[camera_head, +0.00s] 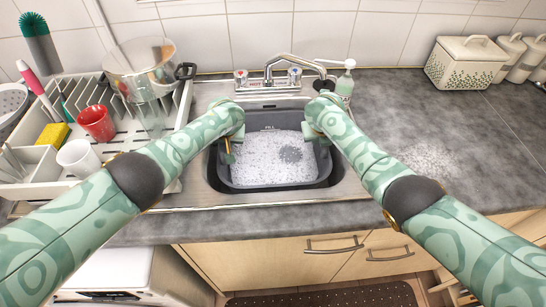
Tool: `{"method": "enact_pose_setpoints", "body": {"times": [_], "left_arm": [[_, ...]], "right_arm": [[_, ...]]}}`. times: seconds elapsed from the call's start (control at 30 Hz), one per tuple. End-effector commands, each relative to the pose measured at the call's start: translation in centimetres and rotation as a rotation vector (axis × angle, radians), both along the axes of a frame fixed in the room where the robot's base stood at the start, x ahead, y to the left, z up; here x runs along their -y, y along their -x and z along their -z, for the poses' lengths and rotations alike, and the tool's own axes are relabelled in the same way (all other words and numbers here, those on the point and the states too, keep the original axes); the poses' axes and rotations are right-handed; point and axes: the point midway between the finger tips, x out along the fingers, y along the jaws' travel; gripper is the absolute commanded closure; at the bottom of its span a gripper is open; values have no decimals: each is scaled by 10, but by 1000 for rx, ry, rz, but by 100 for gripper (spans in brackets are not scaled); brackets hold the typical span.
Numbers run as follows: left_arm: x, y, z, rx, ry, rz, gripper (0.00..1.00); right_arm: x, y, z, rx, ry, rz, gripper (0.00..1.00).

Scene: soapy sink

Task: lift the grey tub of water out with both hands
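The grey tub (276,184) sits in the sink basin, and soapy white foam (265,165) with a darker patch at right fills it. My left gripper (230,152) points down at the tub's left rim. My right gripper (320,142) is at the tub's right rim. The fingers are small and partly hidden by the hands, so I cannot tell whether either is closed on the rim. The tub looks level and low in the sink.
A tap (292,62) stands behind the tub, with a soap bottle (345,82) to its right. A dish rack (120,150) with a glass pot (143,68), red cup (97,122) and white cup (78,158) stands left. The right counter (440,130) is mostly clear.

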Motion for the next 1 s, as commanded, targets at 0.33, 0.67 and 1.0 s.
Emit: {"method": "enact_pose_setpoints", "body": {"times": [0.33, 0.67, 1.0], "left_arm": [[0, 0, 0, -1, 0, 0, 100], [0, 0, 0, -1, 0, 0, 100], [0, 1, 0, -2, 0, 0, 100]], "right_arm": [[0, 0, 0, 0, 0, 1, 100], [0, 0, 0, -1, -1, 1, 100], [0, 0, 0, -1, 0, 1, 100]]}}
